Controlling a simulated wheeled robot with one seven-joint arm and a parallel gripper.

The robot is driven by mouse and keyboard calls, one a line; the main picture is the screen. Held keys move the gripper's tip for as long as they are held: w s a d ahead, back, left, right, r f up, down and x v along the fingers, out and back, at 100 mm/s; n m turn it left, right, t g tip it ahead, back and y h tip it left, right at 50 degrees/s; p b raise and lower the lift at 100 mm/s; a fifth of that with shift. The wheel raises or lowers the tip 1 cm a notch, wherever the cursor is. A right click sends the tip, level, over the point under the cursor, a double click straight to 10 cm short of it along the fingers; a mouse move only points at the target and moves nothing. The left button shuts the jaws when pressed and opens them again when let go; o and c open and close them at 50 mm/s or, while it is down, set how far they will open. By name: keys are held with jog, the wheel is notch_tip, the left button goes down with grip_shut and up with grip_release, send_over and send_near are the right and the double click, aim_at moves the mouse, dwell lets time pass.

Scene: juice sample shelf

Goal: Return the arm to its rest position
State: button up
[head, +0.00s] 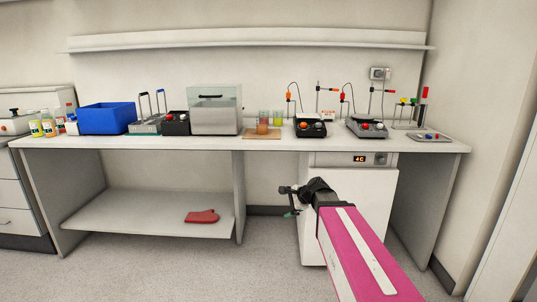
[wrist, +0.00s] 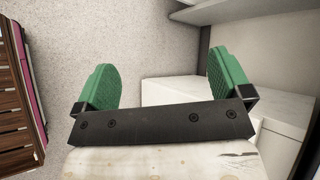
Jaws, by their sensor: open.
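My gripper (head: 290,201) hangs in front of the bench, below the worktop and before the white cabinet with the small display. In the wrist view my gripper (wrist: 165,85) shows two green finger pads spread wide apart, with nothing between them. It is open and empty. My magenta arm (head: 362,255) reaches up from the lower right of the head view. The gripper is small and dark in the head view, so its fingers are hard to make out there.
The worktop (head: 200,143) carries a blue bin (head: 108,118), a clear-fronted box (head: 215,110), beakers on a board (head: 261,134) and several instruments. A white cabinet (head: 345,215) stands under the bench. A red mitt (head: 202,216) lies on the lower shelf (head: 140,212). The floor in front is clear.

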jog(key=s+d+f+n+g+h, duration=0.2)
jog(key=s+d+f+n, duration=0.3)
jog(key=s+f, duration=0.3)
jog(key=s+d+f+n+g+h, duration=0.3)
jog(key=s+d+f+n+h, duration=0.2)
jog(key=s+f+n, duration=0.2)
jog(key=shift+s+d+f+n+g+h, duration=0.3)
jog(key=shift+s+d+f+n, duration=0.1)
jog(key=shift+s+f, duration=0.25)
